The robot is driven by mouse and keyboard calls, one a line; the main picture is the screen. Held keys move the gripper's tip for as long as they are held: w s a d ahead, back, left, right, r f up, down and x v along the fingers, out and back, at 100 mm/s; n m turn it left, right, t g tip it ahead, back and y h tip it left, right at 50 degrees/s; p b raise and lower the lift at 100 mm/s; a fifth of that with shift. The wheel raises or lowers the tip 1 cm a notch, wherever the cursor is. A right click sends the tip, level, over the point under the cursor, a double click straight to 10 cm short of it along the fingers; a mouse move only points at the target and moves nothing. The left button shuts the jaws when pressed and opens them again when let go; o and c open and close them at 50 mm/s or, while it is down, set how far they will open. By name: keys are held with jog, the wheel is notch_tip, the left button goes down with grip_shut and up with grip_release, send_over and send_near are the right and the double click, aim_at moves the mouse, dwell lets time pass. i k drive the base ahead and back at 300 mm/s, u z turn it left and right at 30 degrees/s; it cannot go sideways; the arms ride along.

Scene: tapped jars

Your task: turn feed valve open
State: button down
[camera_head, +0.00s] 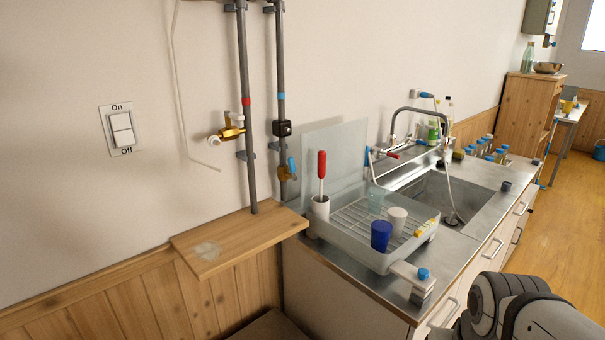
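Two grey vertical pipes run down the wall. The left pipe (244,70) has a red band and a brass valve (232,127) with a white fitting and white outlet beside it. The right pipe (279,65) has a blue band, a black square fitting (282,128) and a brass valve (287,173) with a blue handle (292,165) standing roughly upright. No label shows which of these is the feed valve. Rounded grey and black parts of my arm show at the bottom right, well apart from both valves. My gripper does not show.
A wooden shelf (240,236) juts out below the pipes. Right of it, a metal counter (345,270) holds a dish rack (335,235) with cups, a red-handled brush (321,170) and a sink (440,195). An On/Off switch (122,130) is on the wall. Floor (545,220) is clear at right.

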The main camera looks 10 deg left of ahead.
aim_at(290, 161)
jog(key=u, duration=1.7)
jog(key=i, duration=0.7)
jog(key=z, duration=1.65)
